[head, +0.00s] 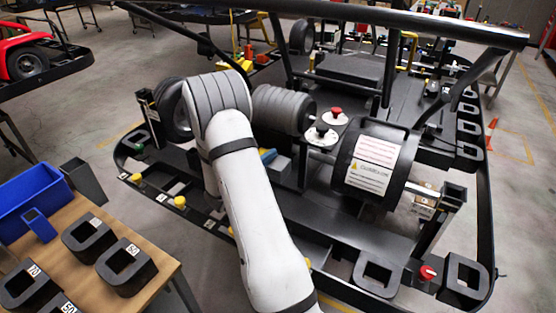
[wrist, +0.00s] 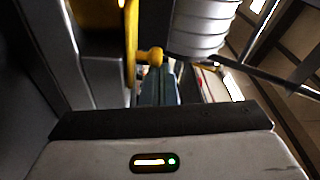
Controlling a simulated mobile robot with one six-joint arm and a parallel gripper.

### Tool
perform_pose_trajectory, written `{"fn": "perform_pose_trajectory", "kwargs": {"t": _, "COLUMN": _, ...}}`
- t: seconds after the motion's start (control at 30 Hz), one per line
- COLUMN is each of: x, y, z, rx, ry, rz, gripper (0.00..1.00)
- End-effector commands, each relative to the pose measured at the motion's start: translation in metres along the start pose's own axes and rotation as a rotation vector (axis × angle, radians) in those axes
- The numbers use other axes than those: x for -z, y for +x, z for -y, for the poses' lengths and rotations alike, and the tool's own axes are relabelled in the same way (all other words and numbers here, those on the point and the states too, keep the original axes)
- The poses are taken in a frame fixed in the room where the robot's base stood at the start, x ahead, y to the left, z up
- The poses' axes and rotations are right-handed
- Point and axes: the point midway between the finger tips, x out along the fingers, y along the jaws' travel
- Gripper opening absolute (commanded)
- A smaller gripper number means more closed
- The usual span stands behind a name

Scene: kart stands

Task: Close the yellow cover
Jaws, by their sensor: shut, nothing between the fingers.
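In the wrist view a yellow part (wrist: 95,13), which I take to be the yellow cover, shows at the upper left, with an upright yellow edge (wrist: 131,45). A yellow knob (wrist: 151,56) sticks out beside that edge. How far the cover stands open I cannot tell. My gripper (wrist: 159,72) is shut and empty, its dark fingers close to the knob; whether they touch it is unclear. In the head view my arm hides the gripper and the cover.
The black kart (head: 320,230) fills the middle, with a grey ribbed cylinder (head: 283,108) and a black labelled drum (head: 375,163) right of my arm. A wooden table (head: 152,275) with black blocks and a blue bin (head: 28,194) stands at lower left.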

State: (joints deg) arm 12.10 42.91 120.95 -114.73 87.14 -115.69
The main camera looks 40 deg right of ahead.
Motion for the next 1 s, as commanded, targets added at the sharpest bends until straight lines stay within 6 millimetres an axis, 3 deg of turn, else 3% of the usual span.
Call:
{"fn": "perform_pose_trajectory", "kwargs": {"t": 0.1, "x": -0.024, "y": -0.005, "z": 0.006, "rx": 0.0, "ry": 0.001, "rz": 0.002, "gripper": 0.0}}
{"fn": "perform_pose_trajectory", "kwargs": {"t": 0.2, "x": -0.033, "y": -0.006, "z": 0.008, "rx": -0.001, "ry": 0.001, "rz": 0.001, "gripper": 0.0}}
{"fn": "perform_pose_trajectory", "kwargs": {"t": 0.67, "x": -0.035, "y": -0.01, "z": 0.007, "rx": -0.002, "ry": 0.0, "rz": 0.001, "gripper": 0.0}}
{"fn": "perform_pose_trajectory", "kwargs": {"t": 1.0, "x": -0.036, "y": -0.065, "z": 0.009, "rx": -0.003, "ry": -0.003, "rz": -0.003, "gripper": 0.0}}
